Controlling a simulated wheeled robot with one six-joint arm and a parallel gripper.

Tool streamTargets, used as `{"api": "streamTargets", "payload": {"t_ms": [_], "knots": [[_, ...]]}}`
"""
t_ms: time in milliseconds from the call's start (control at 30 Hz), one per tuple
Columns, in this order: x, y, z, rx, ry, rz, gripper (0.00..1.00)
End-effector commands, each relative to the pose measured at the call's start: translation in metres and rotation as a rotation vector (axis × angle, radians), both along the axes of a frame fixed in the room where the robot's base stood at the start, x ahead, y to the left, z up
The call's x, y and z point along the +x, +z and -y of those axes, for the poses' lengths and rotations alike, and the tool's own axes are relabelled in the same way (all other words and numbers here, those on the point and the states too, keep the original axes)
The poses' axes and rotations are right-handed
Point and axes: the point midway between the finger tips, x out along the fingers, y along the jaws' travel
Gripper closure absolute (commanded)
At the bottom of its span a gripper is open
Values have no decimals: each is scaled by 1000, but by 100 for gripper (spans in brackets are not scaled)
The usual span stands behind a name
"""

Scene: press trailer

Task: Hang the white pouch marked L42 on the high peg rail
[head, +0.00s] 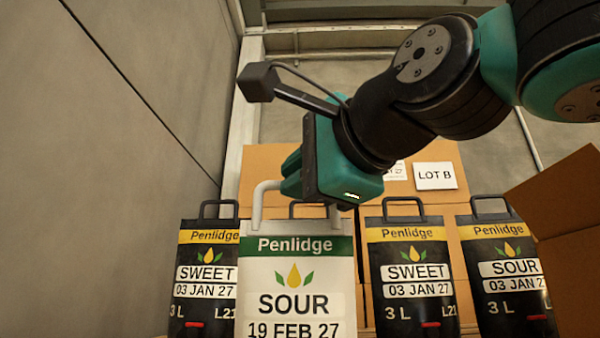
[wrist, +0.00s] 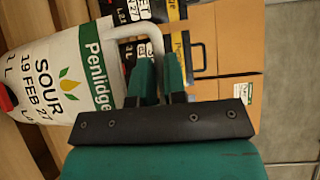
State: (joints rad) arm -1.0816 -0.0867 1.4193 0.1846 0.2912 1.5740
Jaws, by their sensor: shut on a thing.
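The white pouch (head: 296,275) has a green Penlidge band and reads SOUR, 19 FEB 27. It hangs upright by its white handle in front of the black pouches in the head view. The wrist view also shows this pouch (wrist: 62,75) from above; its lot code is too small and partly cut off there to read surely. My gripper (head: 292,175) is shut on the handle at its upper right part. The teal fingers (wrist: 160,82) show at the handle in the wrist view. I cannot make out the high peg rail in either view.
Several black Penlidge pouches stand in a row behind, including a SWEET one (head: 205,265) at left and a SOUR one (head: 510,275) at right. Cardboard boxes with a LOT B label (head: 435,176) stand behind them. A brown carton (head: 560,215) is at right, a grey wall (head: 120,130) at left.

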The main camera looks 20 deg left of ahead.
Motion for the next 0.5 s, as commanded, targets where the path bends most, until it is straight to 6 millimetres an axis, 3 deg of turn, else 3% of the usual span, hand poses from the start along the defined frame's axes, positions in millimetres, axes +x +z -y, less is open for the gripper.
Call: {"api": "streamTargets", "payload": {"t_ms": [67,100,200,500], "knots": [[-1,0,1,7,0,4,100],[0,-2,0,-1,0,-1,79],[0,-2,0,-1,0,-1,62],[0,1,0,-1,0,-1,62]]}}
